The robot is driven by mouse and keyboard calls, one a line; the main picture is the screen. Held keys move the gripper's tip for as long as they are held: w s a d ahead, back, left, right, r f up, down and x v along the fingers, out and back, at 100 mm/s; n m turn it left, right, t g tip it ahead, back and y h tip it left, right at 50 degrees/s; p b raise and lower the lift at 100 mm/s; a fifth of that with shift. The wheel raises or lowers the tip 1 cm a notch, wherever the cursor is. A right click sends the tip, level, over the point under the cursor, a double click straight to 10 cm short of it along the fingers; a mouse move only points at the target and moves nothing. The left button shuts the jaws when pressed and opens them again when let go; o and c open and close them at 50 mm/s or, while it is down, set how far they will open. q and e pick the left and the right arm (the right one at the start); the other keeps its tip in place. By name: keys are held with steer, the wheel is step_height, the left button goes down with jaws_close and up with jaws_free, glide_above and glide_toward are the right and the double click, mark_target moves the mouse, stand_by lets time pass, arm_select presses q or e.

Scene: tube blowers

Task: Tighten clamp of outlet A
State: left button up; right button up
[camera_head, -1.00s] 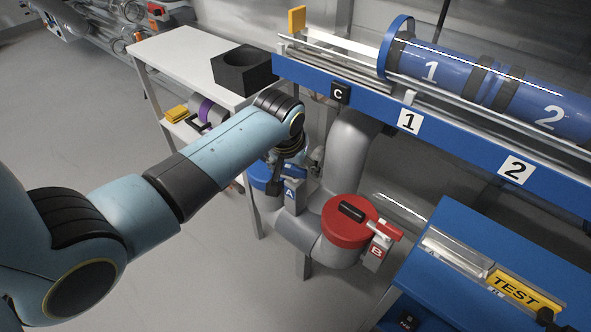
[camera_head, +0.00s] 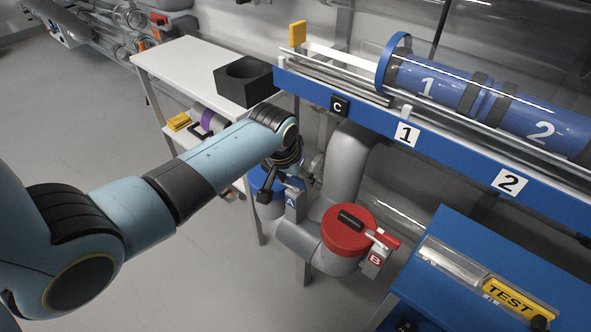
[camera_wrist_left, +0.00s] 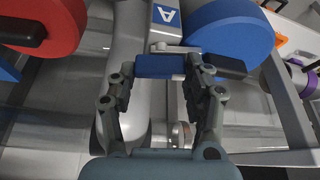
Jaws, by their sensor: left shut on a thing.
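Outlet A has a blue round cap (camera_head: 264,182), partly hidden behind my left gripper in the head view. Its grey post carries a blue "A" label (camera_head: 291,201). In the wrist view the blue cap (camera_wrist_left: 232,30) is at the upper right, beside the "A" label (camera_wrist_left: 166,15). My left gripper (camera_head: 285,182) is at the clamp of outlet A. In the wrist view my left gripper (camera_wrist_left: 165,72) is shut on the blue clamp handle (camera_wrist_left: 158,67), which lies crosswise between its fingertips. My right gripper is out of view.
Outlet B, with a red cap (camera_head: 338,237) and red clamp handle (camera_head: 383,238), stands close on the right. The blue rail (camera_head: 450,155) runs above. Open floor lies at the lower left.

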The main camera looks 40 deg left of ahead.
arm_select(q)
steer(key=shift+m+h+p, duration=0.5)
steer(key=shift+m+p, duration=0.1)
steer(key=shift+m, duration=0.8)
steer(key=o, duration=1.2)
steer(key=v, duration=1.2)
